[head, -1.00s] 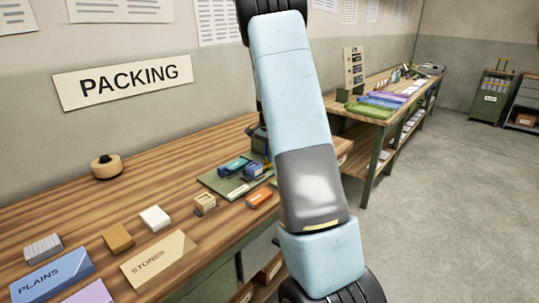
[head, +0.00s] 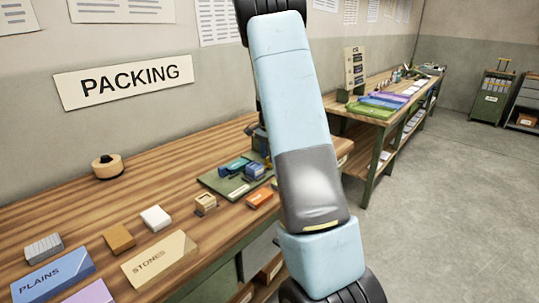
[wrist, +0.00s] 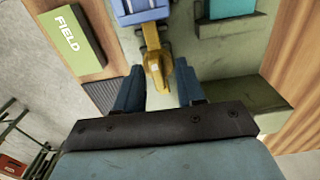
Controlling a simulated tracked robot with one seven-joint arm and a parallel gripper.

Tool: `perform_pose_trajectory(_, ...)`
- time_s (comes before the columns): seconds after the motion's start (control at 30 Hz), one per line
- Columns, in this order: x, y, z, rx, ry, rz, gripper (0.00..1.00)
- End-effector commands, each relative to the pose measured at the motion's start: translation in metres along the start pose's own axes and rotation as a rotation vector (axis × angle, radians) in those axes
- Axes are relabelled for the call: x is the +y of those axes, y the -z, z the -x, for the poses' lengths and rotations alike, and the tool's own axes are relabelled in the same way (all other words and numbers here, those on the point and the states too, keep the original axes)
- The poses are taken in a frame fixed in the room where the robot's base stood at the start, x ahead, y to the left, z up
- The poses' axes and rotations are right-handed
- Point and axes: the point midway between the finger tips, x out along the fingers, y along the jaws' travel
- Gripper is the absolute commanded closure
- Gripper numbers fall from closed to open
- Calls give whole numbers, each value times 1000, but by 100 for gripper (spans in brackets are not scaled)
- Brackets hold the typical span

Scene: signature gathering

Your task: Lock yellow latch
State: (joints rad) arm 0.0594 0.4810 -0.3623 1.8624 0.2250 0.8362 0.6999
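The yellow latch (wrist: 156,62) shows at the upper middle of the wrist view, just below a blue block-like part (wrist: 138,10). My gripper (wrist: 158,78) is open, with one dark blue finger on each side of the latch's lower end. I see a gap between the latch and each finger; I cannot tell how deep the latch sits between them. In the head view my arm hides the gripper and the latch. A green board (head: 225,186) with small blue and teal items lies on the packing table there, partly behind my arm.
A green FIELD box (wrist: 72,40) lies left of the fingers, near the table edge. A raised olive block (wrist: 245,103) stands close on the right. In the head view, an orange block (head: 260,199) lies by the board, and a second bench (head: 405,122) stands farther back.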

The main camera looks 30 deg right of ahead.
Motion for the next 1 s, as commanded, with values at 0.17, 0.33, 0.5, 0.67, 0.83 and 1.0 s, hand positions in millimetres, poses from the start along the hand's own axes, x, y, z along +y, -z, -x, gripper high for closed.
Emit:
perform_pose_trajectory(0.17, 1, 1, 0, 0, -1, -1, 62)
perform_pose_trajectory(0.33, 1, 1, 7, 1, 0, 0, 62)
perform_pose_trajectory(0.5, 0, 1, 33, 1, 1, 0, 62)
perform_pose_trajectory(0.67, 0, 1, 65, 1, 1, 0, 62)
perform_pose_trajectory(0.83, -1, 1, 98, 1, 1, 0, 62)
perform_pose_trajectory(1.0, -1, 1, 122, 1, 0, -1, 62)
